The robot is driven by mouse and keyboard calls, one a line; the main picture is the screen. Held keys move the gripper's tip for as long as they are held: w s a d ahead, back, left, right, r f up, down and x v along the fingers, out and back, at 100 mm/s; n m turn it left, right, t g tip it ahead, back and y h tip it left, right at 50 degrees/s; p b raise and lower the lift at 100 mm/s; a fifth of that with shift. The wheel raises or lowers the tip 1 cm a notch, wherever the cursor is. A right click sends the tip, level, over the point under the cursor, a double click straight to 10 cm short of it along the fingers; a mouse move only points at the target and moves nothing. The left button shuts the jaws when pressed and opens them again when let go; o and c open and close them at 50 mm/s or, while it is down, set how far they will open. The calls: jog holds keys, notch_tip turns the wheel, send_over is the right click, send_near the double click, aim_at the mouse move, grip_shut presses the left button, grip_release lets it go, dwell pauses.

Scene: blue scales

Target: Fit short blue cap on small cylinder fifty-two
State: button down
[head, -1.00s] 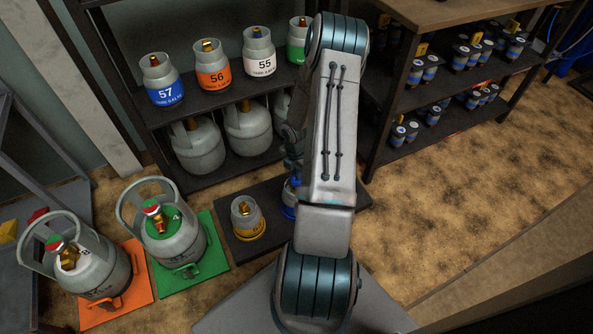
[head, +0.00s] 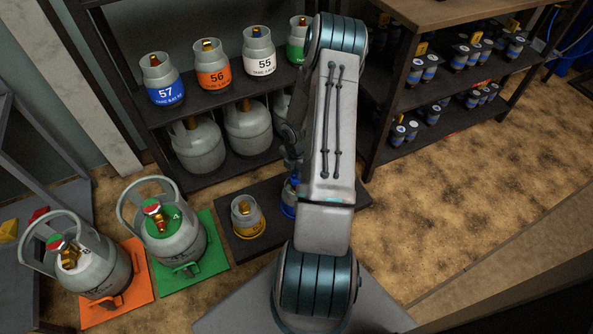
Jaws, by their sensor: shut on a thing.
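The small cylinder with a blue band (head: 288,198) stands on the dark low platform, just left of my forearm, which hides much of it. Its number cannot be read. My gripper (head: 292,164) shows only in part above this cylinder, at the left edge of my arm. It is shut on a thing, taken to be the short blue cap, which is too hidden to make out. Whether the cap touches the cylinder cannot be told.
A yellow-banded small cylinder (head: 247,216) stands close by on the dark platform (head: 262,248). Large gas bottles stand on the green mat (head: 210,262) and orange mat (head: 140,285). Behind is a shelf (head: 210,107) with numbered cylinders. Open floor (head: 450,200) lies right.

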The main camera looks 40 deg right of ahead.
jog(key=shift+f+b, duration=0.85)
jog(key=shift+f, duration=0.8)
jog(key=c, duration=1.5)
grip_release()
jog(key=shift+r, duration=0.1)
notch_tip(320, 180, up, 14)
jog(key=p, duration=0.6)
